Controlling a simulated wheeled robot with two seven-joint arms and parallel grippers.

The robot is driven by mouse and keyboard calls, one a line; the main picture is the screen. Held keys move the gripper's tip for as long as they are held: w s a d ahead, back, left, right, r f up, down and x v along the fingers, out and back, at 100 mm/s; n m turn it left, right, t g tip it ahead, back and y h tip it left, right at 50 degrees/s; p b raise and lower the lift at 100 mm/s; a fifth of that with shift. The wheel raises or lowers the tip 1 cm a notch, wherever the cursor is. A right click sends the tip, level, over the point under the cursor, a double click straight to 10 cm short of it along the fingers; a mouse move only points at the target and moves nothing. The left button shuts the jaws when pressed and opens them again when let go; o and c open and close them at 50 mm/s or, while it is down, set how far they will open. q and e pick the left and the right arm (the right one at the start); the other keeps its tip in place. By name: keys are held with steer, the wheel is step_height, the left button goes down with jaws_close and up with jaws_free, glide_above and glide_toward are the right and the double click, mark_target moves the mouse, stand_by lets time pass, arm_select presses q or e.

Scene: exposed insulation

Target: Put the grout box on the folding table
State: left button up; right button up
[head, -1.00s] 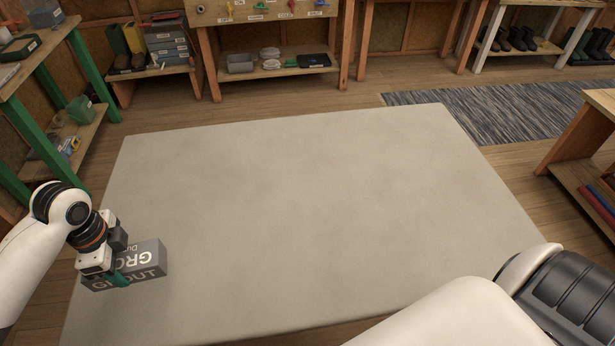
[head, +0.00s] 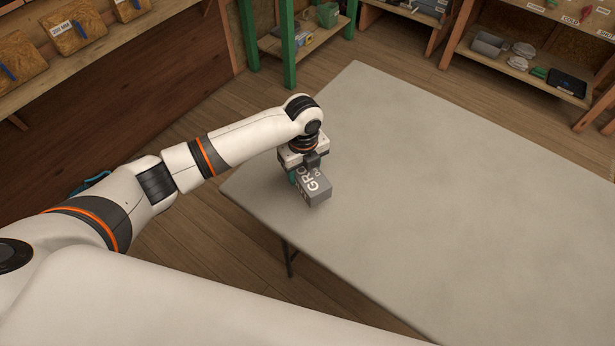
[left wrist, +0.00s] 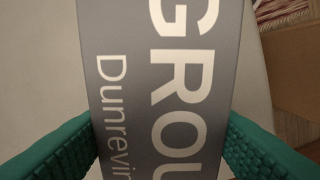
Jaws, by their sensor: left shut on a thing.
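The grey grout box (head: 317,190) with white lettering is at the near left corner of the folding table (head: 440,190) in the head view. My left gripper (head: 303,180) is shut on the box, seen from above. In the left wrist view the box (left wrist: 165,80) fills the middle, with a green finger (left wrist: 55,145) on one side and another (left wrist: 255,145) on the other. I cannot tell whether the box's underside touches the tabletop. My right gripper is not in view.
The rest of the tabletop is bare. A green-legged shelf (head: 290,45) stands behind the table's left end. A workbench with a lower shelf (head: 520,68) holding trays is at the back right. Wooden floor (head: 190,260) is open at the left.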

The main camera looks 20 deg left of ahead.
mark_target(304, 179)
arm_select(q)
steer(key=shift+f, duration=2.15)
steer(key=shift+f, duration=0.15)
steer(key=o, duration=1.3)
step_height(304, 179, up, 12)
steer(key=shift+r, duration=0.15)
